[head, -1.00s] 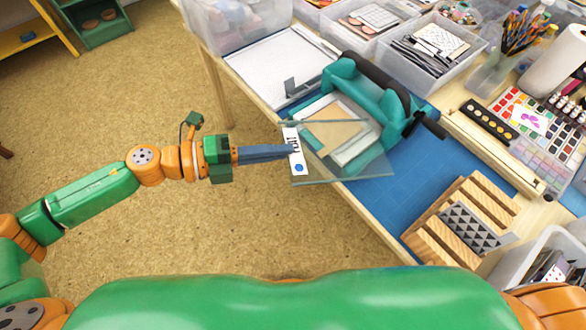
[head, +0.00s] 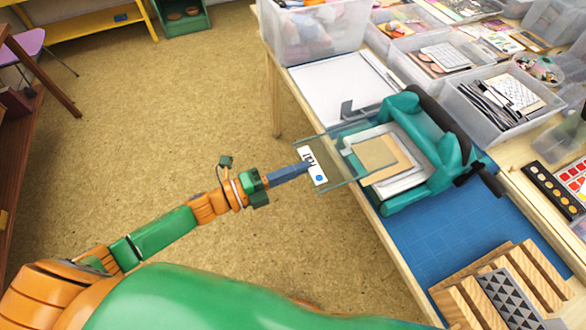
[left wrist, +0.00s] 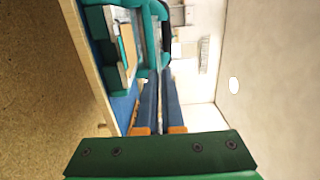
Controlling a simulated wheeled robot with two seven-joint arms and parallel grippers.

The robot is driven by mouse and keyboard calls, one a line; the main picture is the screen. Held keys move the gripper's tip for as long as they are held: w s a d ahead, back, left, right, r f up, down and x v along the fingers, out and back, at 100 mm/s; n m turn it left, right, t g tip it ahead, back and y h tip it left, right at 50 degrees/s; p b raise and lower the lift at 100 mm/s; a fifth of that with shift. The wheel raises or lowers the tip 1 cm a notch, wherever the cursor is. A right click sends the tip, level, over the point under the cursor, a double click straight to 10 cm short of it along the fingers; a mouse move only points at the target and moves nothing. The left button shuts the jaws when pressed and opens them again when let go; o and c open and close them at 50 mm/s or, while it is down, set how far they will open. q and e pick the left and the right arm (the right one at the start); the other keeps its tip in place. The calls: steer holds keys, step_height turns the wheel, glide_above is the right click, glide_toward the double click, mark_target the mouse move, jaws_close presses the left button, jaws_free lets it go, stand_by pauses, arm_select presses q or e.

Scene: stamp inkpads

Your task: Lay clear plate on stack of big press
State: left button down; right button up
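The clear plate (head: 343,173) is a see-through sheet with a white label (head: 313,166) at its left edge. My left gripper (head: 303,168) is shut on that labelled edge and holds the plate out beyond the table's edge. In the left wrist view the plate (left wrist: 153,45) shows edge-on between the blue fingers (left wrist: 160,85). The big teal press (head: 440,140) stands on the table to the right. On its bed lies a stack (head: 376,153) of tan sheets over a pale board. The plate's right end overlaps the press's near-left side in view; contact cannot be told. My right gripper is out of view.
A white tray (head: 345,85) lies behind the press. Clear bins (head: 312,35) stand at the back. A blue mat (head: 450,235) is bare in front of the press. A wooden slatted rack (head: 520,262) stands at the front right. Open floor lies left of the table.

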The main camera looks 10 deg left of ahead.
mark_target(332, 162)
arm_select(q)
steer(key=b+x, duration=0.1)
steer(key=x, duration=0.2)
steer(key=f+b+x, duration=0.1)
steer(key=x, duration=0.4)
steer(key=shift+w+d+f+b, duration=0.15)
steer(key=shift+d+b, duration=0.25)
steer(key=shift+f+b, duration=0.35)
steer(key=shift+f, duration=0.1)
steer(key=shift+f+b, duration=0.3)
steer(key=shift+b, duration=0.05)
steer(key=shift+r, duration=0.1)
steer(key=d+f+b, duration=0.1)
steer(key=w+d+f+b, duration=0.1)
steer(key=shift+w+f+b, duration=0.2)
steer(key=shift+f+b, duration=0.1)
steer(key=shift+b, duration=0.1)
